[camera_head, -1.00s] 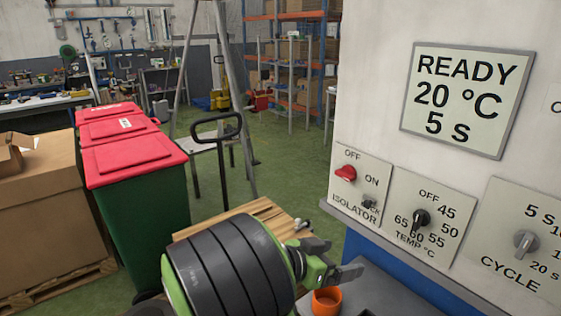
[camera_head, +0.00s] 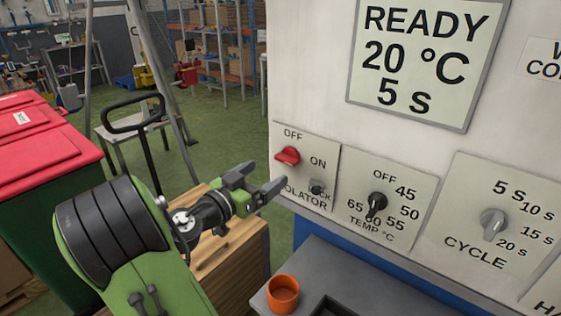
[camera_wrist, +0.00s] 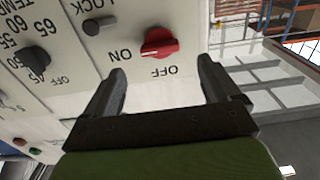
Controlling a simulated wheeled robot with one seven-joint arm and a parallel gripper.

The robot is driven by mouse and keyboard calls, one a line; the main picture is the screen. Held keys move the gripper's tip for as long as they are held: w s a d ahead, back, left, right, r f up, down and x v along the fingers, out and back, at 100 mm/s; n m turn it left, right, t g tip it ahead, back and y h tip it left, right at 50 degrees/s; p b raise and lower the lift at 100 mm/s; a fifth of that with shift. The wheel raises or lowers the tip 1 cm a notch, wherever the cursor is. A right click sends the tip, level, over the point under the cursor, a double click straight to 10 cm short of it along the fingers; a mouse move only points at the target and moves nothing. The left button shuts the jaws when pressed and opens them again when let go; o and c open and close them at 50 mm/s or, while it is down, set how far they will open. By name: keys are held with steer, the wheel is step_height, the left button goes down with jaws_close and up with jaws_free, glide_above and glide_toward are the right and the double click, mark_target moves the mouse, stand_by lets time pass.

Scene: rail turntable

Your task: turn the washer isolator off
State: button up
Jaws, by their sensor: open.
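The washer isolator is a red rotary knob (camera_head: 288,156) on a pale plate marked OFF above and ON to its right. The knob also shows in the wrist view (camera_wrist: 159,42), just beyond my fingers. Its handle lies nearly level in the head view, toward the ON side. A small grey lock knob (camera_head: 317,187) sits below and right of it. My gripper (camera_head: 262,182) is open and empty, in front of the panel and a little below and left of the red knob. In the wrist view my gripper's fingers (camera_wrist: 160,88) stand apart, with the knob between and beyond them.
The black temperature knob (camera_head: 376,204) and grey cycle knob (camera_head: 493,222) are to the right. A display (camera_head: 424,60) reads READY, 20 °C, 5 s. An orange cup (camera_head: 283,294) stands on the grey ledge below. Red-lidded bins (camera_head: 45,161) and a trolley handle (camera_head: 132,113) are at left.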

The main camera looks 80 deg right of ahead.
mark_target(283, 161)
steer(key=p+x, duration=0.1)
steer(key=x, duration=0.6)
steer(key=shift+s+d, duration=0.2)
steer(key=shift+d, duration=0.05)
steer(key=c, duration=1.1)
steer(key=shift+o, duration=0.2)
